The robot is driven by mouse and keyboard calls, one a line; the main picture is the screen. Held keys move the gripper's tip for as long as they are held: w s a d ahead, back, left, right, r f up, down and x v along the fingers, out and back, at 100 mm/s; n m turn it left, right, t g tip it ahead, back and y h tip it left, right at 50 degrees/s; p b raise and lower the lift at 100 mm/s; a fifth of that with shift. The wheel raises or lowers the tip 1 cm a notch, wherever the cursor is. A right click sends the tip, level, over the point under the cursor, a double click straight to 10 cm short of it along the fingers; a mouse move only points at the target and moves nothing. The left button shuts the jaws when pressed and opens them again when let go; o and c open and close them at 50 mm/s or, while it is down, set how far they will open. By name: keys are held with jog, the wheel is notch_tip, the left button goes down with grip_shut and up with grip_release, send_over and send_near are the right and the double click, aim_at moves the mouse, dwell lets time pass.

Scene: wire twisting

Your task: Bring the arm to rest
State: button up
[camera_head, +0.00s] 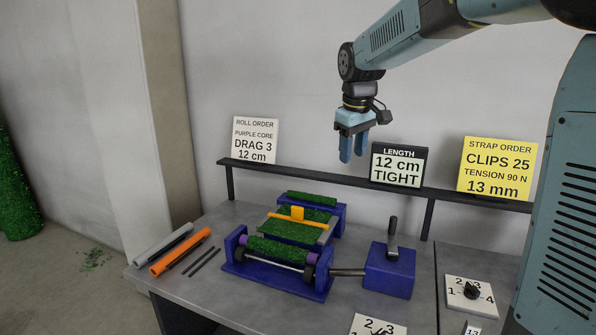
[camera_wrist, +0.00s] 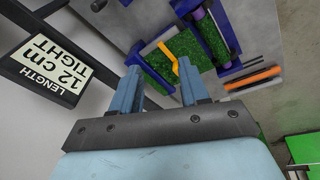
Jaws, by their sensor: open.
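My gripper (camera_head: 352,158) hangs with its fingers pointing down, in the air behind and above the right side of the winding machine, near the sign rail. Its two fingers are apart with nothing between them. In the wrist view the open fingers (camera_wrist: 160,85) show from behind, with the machine beyond them. The blue machine (camera_head: 275,280) stands on the grey bench. It holds green turf (camera_head: 295,232) with a yellow bar (camera_head: 297,219) across it and a turf roll (camera_head: 277,249) at the front. My arm reaches in from the upper right.
A rail (camera_head: 300,177) along the back carries the white roll order sign (camera_head: 255,139), the black-framed length sign (camera_head: 398,165) and the yellow strap sign (camera_head: 498,168). A crank box (camera_head: 388,270) stands right of the machine. Grey (camera_head: 162,244) and orange (camera_head: 181,251) tubes lie at left. A dial plate (camera_head: 470,297) lies at right.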

jog(key=s+d+f+m+t, duration=0.1)
jog(key=s+d+m, duration=0.1)
jog(key=s, duration=0.7)
jog(key=s+d+f+m+t, duration=0.1)
jog(key=s+d+f+m, duration=0.1)
jog(key=s, duration=0.7)
jog(key=s+d+f+m+t, duration=0.1)
jog(key=s+d+f+m, duration=0.1)
jog(key=s+d, duration=0.4)
jog(key=s+m, duration=0.1)
jog(key=s, duration=0.3)
jog(key=shift+m, duration=0.3)
